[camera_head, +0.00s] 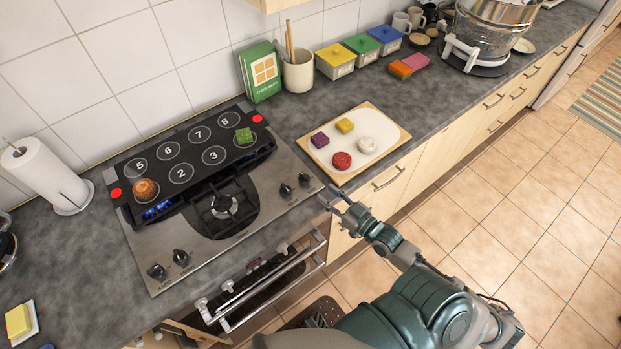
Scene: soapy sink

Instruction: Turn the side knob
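The cooktop (235,235) has dark knobs on its steel top: a left pair, the outer one (157,271) and the inner one (181,257), and a right pair, the inner one (286,190) and the outer one (304,179). Several pale knobs, such as the leftmost (202,304), sit on the oven front below. I cannot tell which is the side knob. My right gripper (328,196) is just right of the cooktop's right knob pair, near the counter's front edge. Its fingers look apart and empty, and it appears to touch no knob. My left gripper is out of view.
A tray (396,142) with several small coloured items lies right of the cooktop. The oven handle bar (268,290) sticks out in front. A green book (262,72), a utensil crock (298,72) and lidded boxes stand by the wall.

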